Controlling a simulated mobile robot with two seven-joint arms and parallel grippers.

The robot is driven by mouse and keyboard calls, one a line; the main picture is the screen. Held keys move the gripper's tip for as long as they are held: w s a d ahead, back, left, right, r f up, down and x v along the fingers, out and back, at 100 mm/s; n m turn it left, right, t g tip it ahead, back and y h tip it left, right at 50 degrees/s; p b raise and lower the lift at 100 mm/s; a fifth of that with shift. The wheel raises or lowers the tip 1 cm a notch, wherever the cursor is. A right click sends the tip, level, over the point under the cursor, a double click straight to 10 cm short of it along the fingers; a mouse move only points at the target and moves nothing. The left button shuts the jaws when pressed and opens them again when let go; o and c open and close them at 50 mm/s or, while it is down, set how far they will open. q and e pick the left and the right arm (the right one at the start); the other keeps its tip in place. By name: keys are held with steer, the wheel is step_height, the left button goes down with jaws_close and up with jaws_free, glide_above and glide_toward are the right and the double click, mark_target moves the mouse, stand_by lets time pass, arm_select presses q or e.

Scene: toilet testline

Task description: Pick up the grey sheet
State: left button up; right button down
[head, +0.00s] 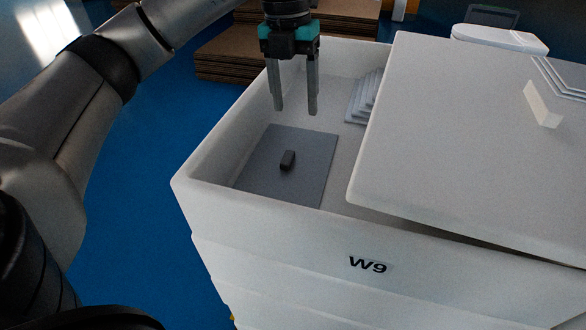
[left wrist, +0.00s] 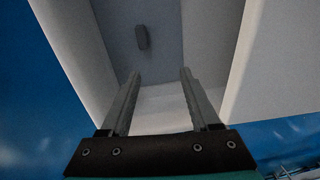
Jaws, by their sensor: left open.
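The grey sheet (head: 310,156) lies flat inside the open part of a white box marked W9 (head: 275,230). A small dark block (head: 288,160), like a handle, stands on its middle. In the left wrist view the sheet (left wrist: 166,55) and the block (left wrist: 142,38) show beyond the fingertips. My left gripper (head: 294,112) is open and empty, pointing down above the box, over the far side of the sheet and apart from it. Its two fingers also show in the left wrist view (left wrist: 160,75). My right gripper is in neither view.
White stepped pieces (head: 365,97) stand inside the box at the back. Brown stacked boards (head: 225,60) lie on the blue floor (head: 150,220) behind the box. The box walls rise around the sheet.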

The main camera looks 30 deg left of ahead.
arm_select(q)
steer(key=a, duration=0.2)
steer(key=y+b, duration=0.1)
steer(key=b, duration=0.1)
glide_above(284, 163)
steer(key=shift+n, duration=0.4)
step_height(284, 163, down, 9)
steer(key=shift+f, duration=2.95)
steer(key=shift+c, duration=0.4)
jaws_close()
